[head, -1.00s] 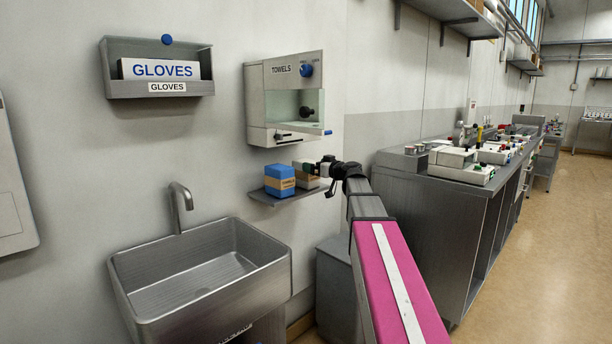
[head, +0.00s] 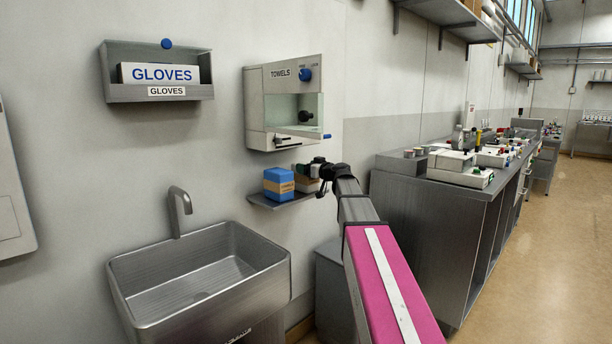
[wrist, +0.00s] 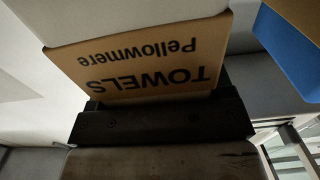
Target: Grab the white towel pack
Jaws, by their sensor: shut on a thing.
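The white towel pack (head: 308,184) stands on the small wall shelf (head: 281,202), to the right of a blue pack (head: 279,181). In the wrist view the towel pack (wrist: 140,58) is close up, with a tan band reading "TOWELS Pellowmere" upside down and white above it. My gripper (head: 315,171) is at the pack, shut on it. In the wrist view the dark gripper body lies across the pack's near edge; the fingertips are hidden. The blue pack also shows at the wrist view's right edge (wrist: 288,50).
A towel dispenser (head: 285,103) with a clear front hangs just above the shelf. A steel sink (head: 200,275) with a tap is below left, and a gloves box holder (head: 158,72) is on the wall. A steel counter (head: 430,215) with equipment stands right.

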